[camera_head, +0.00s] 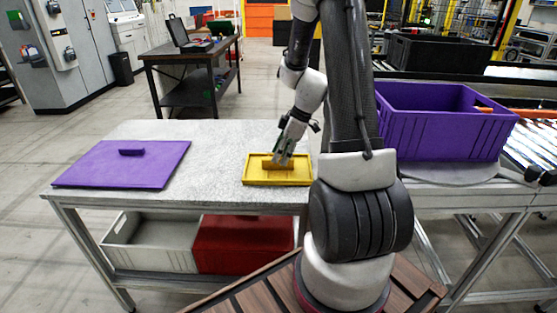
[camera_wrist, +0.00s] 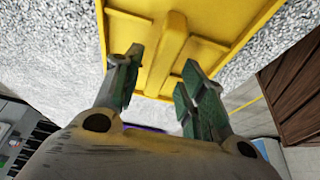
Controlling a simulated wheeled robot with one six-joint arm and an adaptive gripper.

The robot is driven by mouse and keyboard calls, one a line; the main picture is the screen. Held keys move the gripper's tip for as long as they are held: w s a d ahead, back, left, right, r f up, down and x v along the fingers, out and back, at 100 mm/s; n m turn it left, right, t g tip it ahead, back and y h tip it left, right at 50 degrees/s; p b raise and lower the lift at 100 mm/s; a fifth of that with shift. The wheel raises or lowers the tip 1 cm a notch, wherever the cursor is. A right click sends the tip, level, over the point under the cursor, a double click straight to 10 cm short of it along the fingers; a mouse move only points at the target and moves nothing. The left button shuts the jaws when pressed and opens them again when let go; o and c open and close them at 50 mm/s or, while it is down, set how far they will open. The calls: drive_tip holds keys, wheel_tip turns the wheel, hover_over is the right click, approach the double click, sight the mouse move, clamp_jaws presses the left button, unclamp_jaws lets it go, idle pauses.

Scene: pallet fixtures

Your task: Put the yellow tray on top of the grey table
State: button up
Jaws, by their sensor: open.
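The yellow tray (camera_head: 259,180) lies flat on the grey table (camera_head: 225,145), at its right part, beside my arm's base. A raised yellow block-like handle stands in the tray's middle. My gripper (camera_head: 279,158) is over the tray at this handle. In the wrist view the tray (camera_wrist: 215,45) fills the top middle. The gripper's green-padded fingers (camera_wrist: 157,85) are apart, with the handle showing between and beyond them. I cannot tell whether the fingers touch the tray.
A purple lid (camera_head: 125,168) lies on the table's left part. A purple crate (camera_head: 445,125) stands on the right, near a roller conveyor (camera_head: 540,145). Grey (camera_head: 150,245) and red (camera_head: 245,245) bins sit under the table. The tabletop between lid and tray is clear.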

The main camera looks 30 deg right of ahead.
drive_tip(key=s+a+r+m+h, duration=0.1)
drive_tip(key=s+r, duration=0.2)
drive_tip(key=r, duration=0.5)
drive_tip(key=s+a+r+m, duration=0.1)
drive_tip(key=s+r, duration=0.2)
drive_tip(key=r, duration=0.4)
drive_tip(key=s+a+r+m+h, duration=0.1)
drive_tip(key=s+r+m, duration=0.3)
drive_tip(key=s, duration=0.4)
drive_tip(key=s+a+r+m+t+h, duration=0.1)
drive_tip(key=s+a+r+m, duration=0.2)
drive_tip(key=s, duration=0.5)
drive_tip(key=shift+a+r+m+t+h, duration=0.35)
drive_tip(key=shift+a+m, duration=0.35)
drive_tip(key=shift+m, duration=0.4)
drive_tip(key=shift+o, duration=0.4)
drive_tip(key=shift+s, duration=0.1)
